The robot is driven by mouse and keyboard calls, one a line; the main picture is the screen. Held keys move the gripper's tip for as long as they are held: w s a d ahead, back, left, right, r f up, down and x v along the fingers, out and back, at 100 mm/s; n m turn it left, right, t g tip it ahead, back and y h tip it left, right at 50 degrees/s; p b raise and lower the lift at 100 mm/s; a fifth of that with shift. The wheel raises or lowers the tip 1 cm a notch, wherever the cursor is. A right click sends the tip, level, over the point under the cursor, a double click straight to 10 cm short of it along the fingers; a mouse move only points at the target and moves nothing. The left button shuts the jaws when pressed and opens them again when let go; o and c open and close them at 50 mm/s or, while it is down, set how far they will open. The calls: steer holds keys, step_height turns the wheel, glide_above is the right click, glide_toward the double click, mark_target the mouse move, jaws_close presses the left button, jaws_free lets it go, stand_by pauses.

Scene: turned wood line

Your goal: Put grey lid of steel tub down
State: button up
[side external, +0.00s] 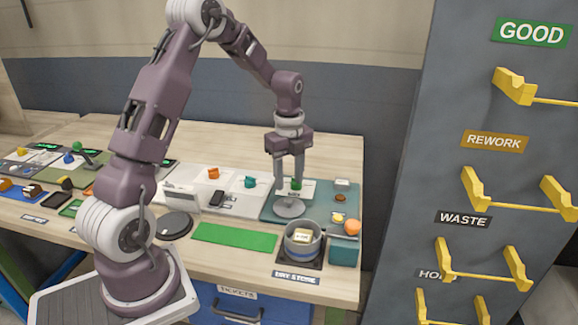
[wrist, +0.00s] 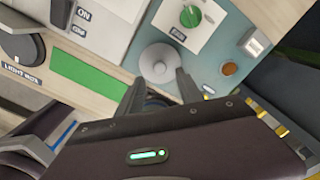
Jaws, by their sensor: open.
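The grey lid (side external: 290,208) is a round disc lying on the teal mat (side external: 322,215), apart from the tub. In the wrist view the lid (wrist: 159,64) shows a small knob in its middle. The steel tub (side external: 290,246) stands uncovered in front of the mat, on a dark square, with a pale labelled piece (side external: 303,236) inside. My gripper (side external: 289,188) is open above the lid, fingers pointing down. In the wrist view its fingertips (wrist: 160,82) flank the lid's near edge. I cannot tell how close they are to the knob. The gripper body hides most of the tub there.
A green strip (side external: 234,238) lies left of the tub, and a teal box (side external: 345,251) stands right of it. A green knob (wrist: 190,16) on a white card is behind the lid. An orange ball (side external: 353,227) is near the teal box. A rack with yellow hooks stands at the right.

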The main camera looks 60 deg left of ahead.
mark_target(289, 200)
steer(key=s+d+r+n+t, duration=0.1)
steer(key=s+d+r+n, duration=0.15)
steer(key=r, duration=0.25)
steer(key=s+d+r+n+y, duration=0.1)
steer(key=s+d+r+n, duration=0.1)
steer(key=d+r, duration=0.3)
steer(key=s+d+r+n+t, duration=0.1)
steer(key=s+d+r+n, duration=0.1)
steer(key=r, duration=0.4)
steer(key=s+d+n+t, duration=0.1)
steer(key=s+d+n, duration=0.3)
steer(key=s, duration=0.4)
steer(key=s+d+r+n+t+h, duration=0.1)
steer(key=s+d+n+t, duration=0.1)
steer(key=s+d+n, duration=0.3)
steer(key=s+n, duration=0.2)
steer(key=s, duration=0.2)
steer(key=shift+s+d+r+t, duration=0.25)
steer(key=shift+s+t, duration=0.05)
steer(key=shift+n, duration=0.25)
